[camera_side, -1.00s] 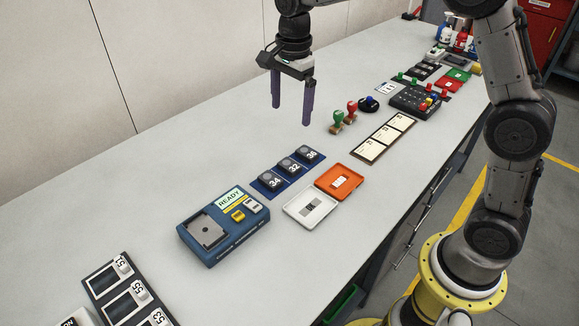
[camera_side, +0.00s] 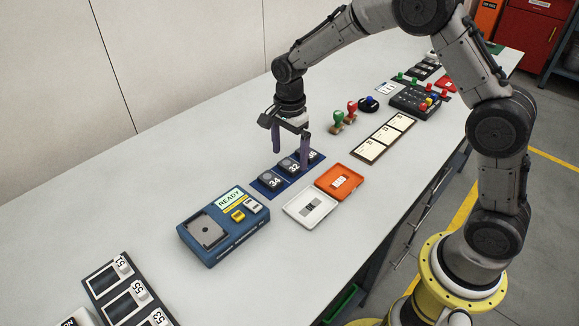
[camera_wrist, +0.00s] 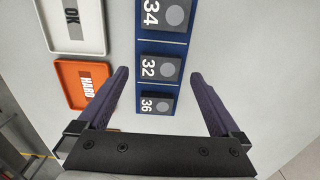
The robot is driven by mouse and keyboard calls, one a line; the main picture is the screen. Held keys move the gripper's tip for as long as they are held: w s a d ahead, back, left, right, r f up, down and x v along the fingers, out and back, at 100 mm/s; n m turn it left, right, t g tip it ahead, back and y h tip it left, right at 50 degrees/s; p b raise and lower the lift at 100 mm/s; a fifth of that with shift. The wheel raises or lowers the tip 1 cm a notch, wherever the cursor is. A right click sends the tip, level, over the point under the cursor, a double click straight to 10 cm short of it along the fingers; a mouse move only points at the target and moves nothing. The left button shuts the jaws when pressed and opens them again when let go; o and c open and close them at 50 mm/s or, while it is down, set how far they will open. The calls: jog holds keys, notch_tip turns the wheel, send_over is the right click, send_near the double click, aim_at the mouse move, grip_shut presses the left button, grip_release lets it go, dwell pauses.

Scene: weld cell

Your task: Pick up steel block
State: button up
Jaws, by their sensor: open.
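Three dark blocks with round grey spots, numbered 34 (camera_side: 270,183), 32 (camera_side: 289,168) and 36 (camera_side: 312,157), sit in a row on a blue strip (camera_side: 257,187). I take these for the steel blocks; none is labelled steel. My gripper (camera_side: 291,155) is open and empty, pointing down above the strip near blocks 32 and 36. One finger partly hides block 36 in the side view. In the wrist view, blocks 34 (camera_wrist: 165,14), 32 (camera_wrist: 160,68) and 36 (camera_wrist: 157,104) line up between the spread fingers (camera_wrist: 158,73), with 36 nearest the gripper body.
A blue device (camera_side: 225,243) reading READY has a square recess, left of the strip. A white tray (camera_side: 300,219) and an orange HARD tray (camera_side: 324,182) lie in front. Stamps (camera_side: 345,117), a card board (camera_side: 371,152) and a button panel (camera_side: 417,100) stand to the right.

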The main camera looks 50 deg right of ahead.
aim_at(290, 167)
jog(key=shift+f, duration=1.4)
jog(key=shift+r, duration=0.1)
grip_shut()
